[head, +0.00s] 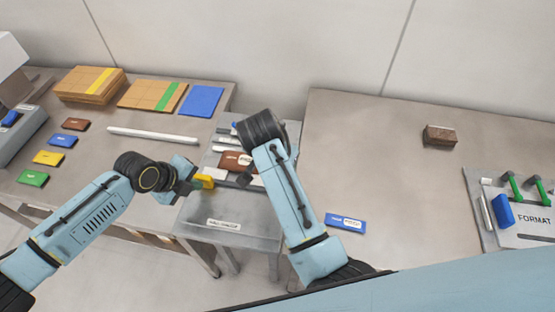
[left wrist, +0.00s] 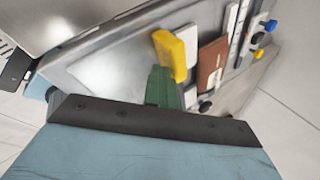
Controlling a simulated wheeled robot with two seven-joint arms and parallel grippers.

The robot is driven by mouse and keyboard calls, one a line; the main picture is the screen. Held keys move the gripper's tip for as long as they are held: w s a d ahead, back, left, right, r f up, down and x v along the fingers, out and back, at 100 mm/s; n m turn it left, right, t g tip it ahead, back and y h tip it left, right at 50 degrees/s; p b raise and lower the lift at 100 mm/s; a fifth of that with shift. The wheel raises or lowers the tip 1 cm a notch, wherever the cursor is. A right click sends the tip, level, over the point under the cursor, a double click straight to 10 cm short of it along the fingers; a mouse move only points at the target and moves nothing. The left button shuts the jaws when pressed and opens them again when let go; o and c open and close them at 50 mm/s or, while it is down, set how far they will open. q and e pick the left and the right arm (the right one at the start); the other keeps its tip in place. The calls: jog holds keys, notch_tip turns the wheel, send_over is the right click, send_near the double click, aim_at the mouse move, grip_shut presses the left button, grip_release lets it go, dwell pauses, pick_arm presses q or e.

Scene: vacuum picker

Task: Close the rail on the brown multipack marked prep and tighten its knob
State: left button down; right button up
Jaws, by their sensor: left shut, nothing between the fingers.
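The brown multipack (head: 236,161) lies on the metal fixture plate (head: 232,232), with a white label on it. It also shows in the left wrist view (left wrist: 211,66), between pale strips. My left gripper (head: 193,185) is shut and empty at the fixture's left side, beside a yellow handle-like piece (head: 204,181). That yellow piece (left wrist: 178,55) stands up from the plate in the left wrist view, next to a green part (left wrist: 162,87) that I cannot identify. A black knob (left wrist: 205,106) shows near the pack's lower end.
Brown, blue, yellow and green packs lie on the left table, with a white bar (head: 153,135) and stacked boards (head: 90,85) behind. A blue pack (head: 346,222) and a brown block (head: 439,136) lie on the right table. A FORMAT fixture (head: 525,235) stands far right.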

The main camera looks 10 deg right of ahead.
pick_arm(q)
jog(key=shift+s+a+p, duration=0.35)
jog(key=shift+s+p, duration=0.3)
jog(key=shift+s, duration=0.15)
jog(key=shift+s+a+p, duration=0.35)
jog(key=shift+s+p, duration=0.25)
jog(key=shift+s, duration=0.2)
notch_tip(320, 180, up, 8)
jog(key=p, duration=0.6)
jog(key=shift+p, duration=0.4)
